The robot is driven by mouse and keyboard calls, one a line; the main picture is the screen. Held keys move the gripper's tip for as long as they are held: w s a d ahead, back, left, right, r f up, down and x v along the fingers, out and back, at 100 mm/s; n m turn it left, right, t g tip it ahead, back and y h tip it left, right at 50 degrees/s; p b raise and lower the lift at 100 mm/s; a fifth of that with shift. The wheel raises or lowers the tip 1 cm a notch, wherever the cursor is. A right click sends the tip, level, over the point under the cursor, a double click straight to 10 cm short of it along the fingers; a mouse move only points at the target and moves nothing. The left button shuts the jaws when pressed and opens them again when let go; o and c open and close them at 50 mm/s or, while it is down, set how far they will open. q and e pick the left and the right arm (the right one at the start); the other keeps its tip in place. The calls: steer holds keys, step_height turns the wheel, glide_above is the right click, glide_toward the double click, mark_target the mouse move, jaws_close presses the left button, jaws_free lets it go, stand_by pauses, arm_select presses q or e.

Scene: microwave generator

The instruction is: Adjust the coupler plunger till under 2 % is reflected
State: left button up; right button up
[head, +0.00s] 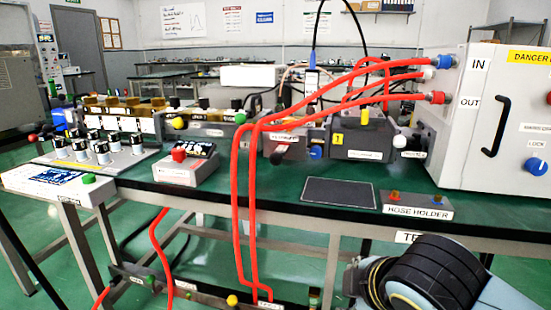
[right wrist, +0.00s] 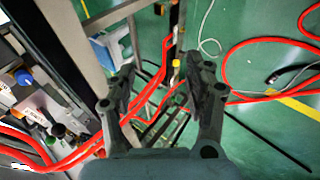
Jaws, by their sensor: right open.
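A row of grey waveguide blocks with coloured knobs runs along the green bench (head: 283,185) in the head view. It carries a yellow knob (head: 178,123), an upright yellow plunger-like knob (head: 365,115), a white ball knob (head: 399,141) and a blue knob (head: 315,152). I cannot tell which one is the coupler plunger; the labels are too small to read. A small meter box (head: 190,170) with a dark display and a red button stands in front; its reading is not legible. My right gripper (right wrist: 160,78) is open and empty in the right wrist view, above the floor. My left gripper is not in view.
Red hoses (head: 237,190) arch from the generator cabinet (head: 480,125) and hang over the bench's front edge. A hose holder (head: 417,205) and a dark mat (head: 338,191) lie at the front right. A control box (head: 60,185) sits at left. Hoses also cross the floor (right wrist: 240,60).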

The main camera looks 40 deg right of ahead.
steer(key=w+d+r+n+t+h, duration=0.25)
steer(key=w+r+n+t, duration=0.25)
steer(key=w+r+n, duration=0.35)
steer(key=n+t+y, duration=0.2)
steer(key=n+t, duration=0.3)
steer(key=n, duration=1.3)
glide_toward(279, 161)
steer(key=w, duration=0.2)
steer(key=shift+m+h, duration=0.25)
steer(key=shift+m, duration=0.1)
steer(key=b+x, duration=0.1)
steer(key=x, duration=0.8)
steer(key=shift+w+d+f, duration=0.1)
steer(key=shift+w, duration=0.25)
steer(key=shift+s, duration=0.1)
jaws_close()
